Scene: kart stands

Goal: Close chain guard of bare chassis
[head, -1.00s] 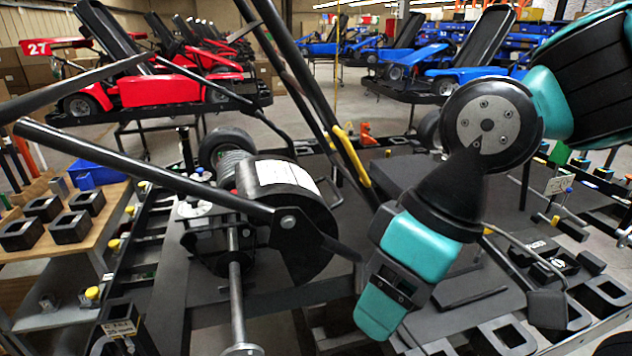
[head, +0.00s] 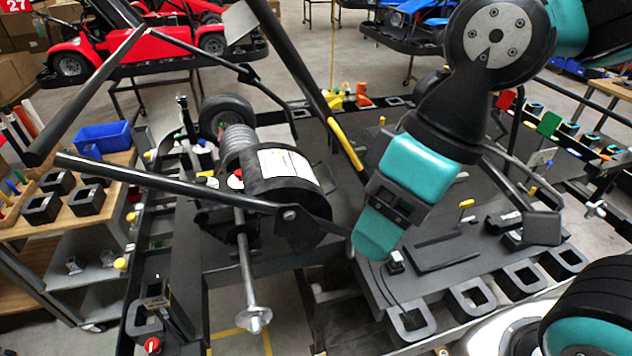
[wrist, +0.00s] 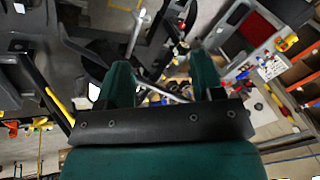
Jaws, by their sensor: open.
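The bare chassis is a black frame; its flat floor (head: 420,240) spans the middle of the head view. On it, left of centre, sits a rounded black cover with a white label (head: 287,163), which looks like the chain guard. A long black bar (head: 170,185) runs from the left to a pivot on its side. I cannot tell how far the guard is open. My gripper (head: 368,240) is open and empty, just right of the cover, pointing down. Its two teal fingers show apart in the wrist view (wrist: 162,78), with dark frame parts beyond them.
A steel shaft (head: 245,270) sticks out toward me below the cover. A yellow-ended bar (head: 345,143) slants down close to my gripper. A workbench with black blocks (head: 90,192) and a blue bin (head: 104,137) stands at left. Red and blue karts stand behind.

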